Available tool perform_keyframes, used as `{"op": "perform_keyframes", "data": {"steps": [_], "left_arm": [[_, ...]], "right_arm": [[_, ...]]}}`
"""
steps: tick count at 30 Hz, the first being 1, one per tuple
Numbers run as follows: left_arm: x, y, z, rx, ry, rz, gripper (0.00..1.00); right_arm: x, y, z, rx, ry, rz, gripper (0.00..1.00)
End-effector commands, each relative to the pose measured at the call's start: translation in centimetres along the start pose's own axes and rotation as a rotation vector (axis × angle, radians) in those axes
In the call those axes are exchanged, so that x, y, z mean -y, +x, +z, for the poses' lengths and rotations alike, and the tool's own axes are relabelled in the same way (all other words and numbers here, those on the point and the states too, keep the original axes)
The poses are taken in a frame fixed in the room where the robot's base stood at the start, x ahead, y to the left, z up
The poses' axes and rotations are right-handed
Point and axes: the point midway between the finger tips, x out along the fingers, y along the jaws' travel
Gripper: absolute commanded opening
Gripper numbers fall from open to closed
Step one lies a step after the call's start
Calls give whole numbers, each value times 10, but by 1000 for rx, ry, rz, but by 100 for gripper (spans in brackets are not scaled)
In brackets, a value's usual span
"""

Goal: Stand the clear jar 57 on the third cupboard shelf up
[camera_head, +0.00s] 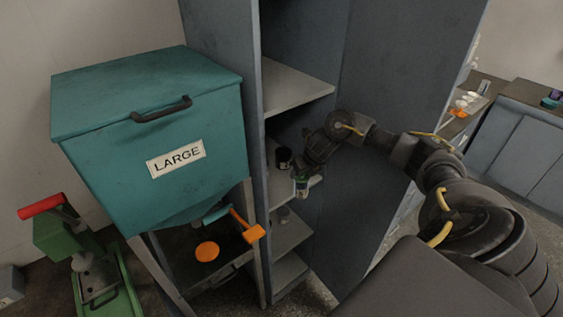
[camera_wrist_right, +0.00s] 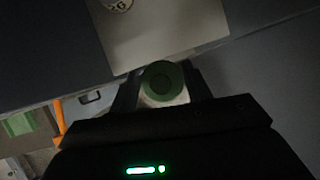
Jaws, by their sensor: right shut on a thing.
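The held jar (camera_head: 302,187) is small and pale with a green lid. Its number cannot be read. In the right wrist view its round green lid (camera_wrist_right: 161,80) sits between the two fingers. My right gripper (camera_head: 306,172) is shut on it at the open cupboard (camera_head: 358,130), at the front edge of a middle shelf (camera_head: 273,186). The jar looks roughly upright. I cannot tell whether it touches the shelf. A dark container (camera_head: 284,157) stands on that shelf, left of the gripper. My left gripper is not in view.
A higher shelf (camera_head: 292,88) lies above the arm. A lower shelf (camera_head: 290,236) holds a small jar (camera_head: 284,213), with another shelf (camera_head: 289,271) beneath. A counter (camera_head: 480,95) is at right.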

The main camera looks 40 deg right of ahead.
Motion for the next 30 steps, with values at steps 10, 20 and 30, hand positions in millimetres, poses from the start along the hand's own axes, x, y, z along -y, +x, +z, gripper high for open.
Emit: {"op": "perform_keyframes", "data": {"steps": [10, 20, 30], "left_arm": [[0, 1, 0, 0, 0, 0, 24], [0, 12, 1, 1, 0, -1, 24], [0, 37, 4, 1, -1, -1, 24]], "right_arm": [[0, 38, 76, 0, 5, 1, 9], [1, 52, 101, 0, 0, -1, 9], [2, 80, 85, -2, 1, -1, 9]]}}
